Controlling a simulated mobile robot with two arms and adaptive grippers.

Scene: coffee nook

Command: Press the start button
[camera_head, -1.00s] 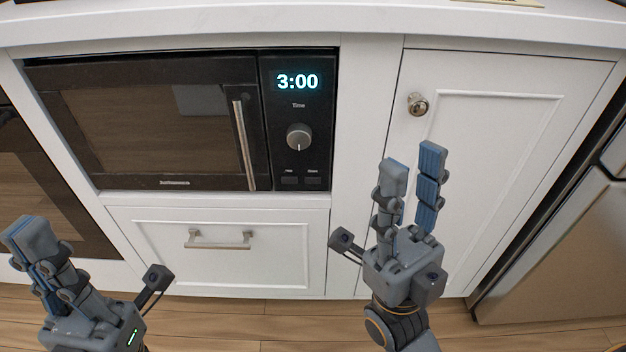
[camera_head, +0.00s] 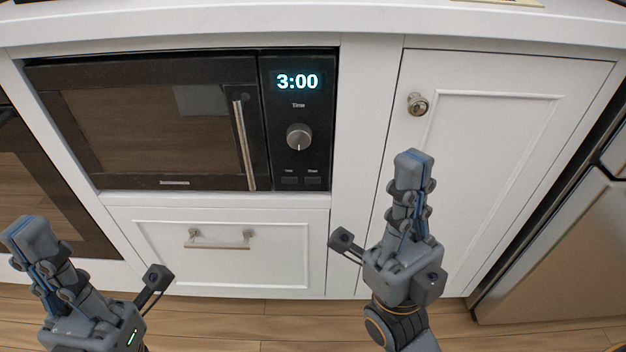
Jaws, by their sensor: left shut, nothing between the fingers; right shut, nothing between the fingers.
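The built-in black microwave (camera_head: 160,115) has its door shut and its display (camera_head: 298,82) reads 3:00. Below the display is a round dial (camera_head: 299,137) labelled Time. Two small dark buttons sit under the dial, a left button (camera_head: 289,180) and a right button (camera_head: 313,180); their labels are too small to read surely. My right gripper (camera_head: 413,158) is shut and empty, in front of the white cabinet door, right of the microwave and apart from the buttons. My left gripper (camera_head: 32,230) is shut and empty at the lower left, below the microwave.
A white drawer (camera_head: 280,270) with a bar handle (camera_head: 218,240) lies under the microwave. A white cabinet door (camera_head: 510,170) with a round knob (camera_head: 417,104) is at the right. A steel appliance (camera_head: 560,260) stands at the far right. A white countertop (camera_head: 310,22) runs above.

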